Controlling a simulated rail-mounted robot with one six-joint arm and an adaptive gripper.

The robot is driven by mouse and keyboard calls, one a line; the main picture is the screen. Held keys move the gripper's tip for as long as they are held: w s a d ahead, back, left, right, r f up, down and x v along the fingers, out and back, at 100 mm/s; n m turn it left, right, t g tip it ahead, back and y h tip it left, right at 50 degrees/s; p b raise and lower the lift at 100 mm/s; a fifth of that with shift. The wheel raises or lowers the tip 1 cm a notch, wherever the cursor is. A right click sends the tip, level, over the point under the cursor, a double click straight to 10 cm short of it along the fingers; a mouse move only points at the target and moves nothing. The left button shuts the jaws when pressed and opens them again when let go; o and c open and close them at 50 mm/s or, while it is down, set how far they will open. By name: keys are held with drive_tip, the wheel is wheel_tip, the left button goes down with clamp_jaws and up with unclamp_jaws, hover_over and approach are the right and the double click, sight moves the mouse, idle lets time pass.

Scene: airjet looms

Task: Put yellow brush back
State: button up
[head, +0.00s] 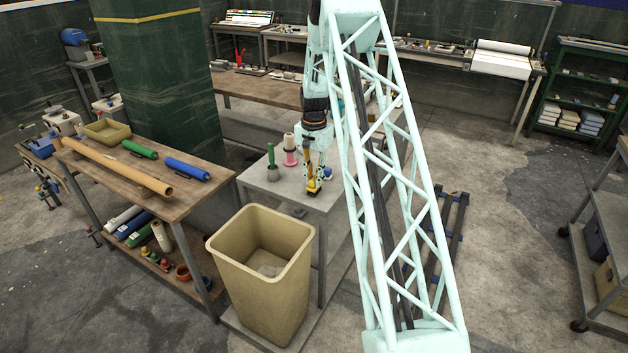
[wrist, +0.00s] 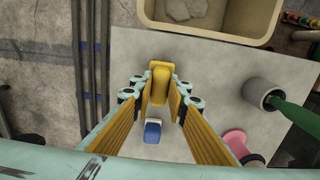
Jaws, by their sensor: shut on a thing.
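The yellow brush (wrist: 160,82) is between the fingertips of my gripper (wrist: 160,98), which is shut on it. In the head view, my gripper (head: 314,181) points down over the front right part of the small grey table, with the yellow brush (head: 313,187) low between its fingers. I cannot tell whether the brush touches the tabletop. A grey cup (wrist: 258,92) with a green-handled tool (wrist: 292,115) in it stands to the right in the wrist view.
The small grey table (wrist: 205,60) also holds a pink spool (wrist: 236,140) and a small blue and white item (wrist: 153,131) close to my fingers. A beige bin (head: 262,262) stands on the floor before the table. A wooden bench (head: 190,195) with rolls is at left.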

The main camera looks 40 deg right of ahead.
sight(314, 178)
drive_tip(key=shift+f, duration=0.15)
drive_tip(key=o, duration=0.8)
drive_tip(key=shift+r, duration=0.2)
wheel_tip(314, 178, up, 12)
idle(0.4)
idle(0.6)
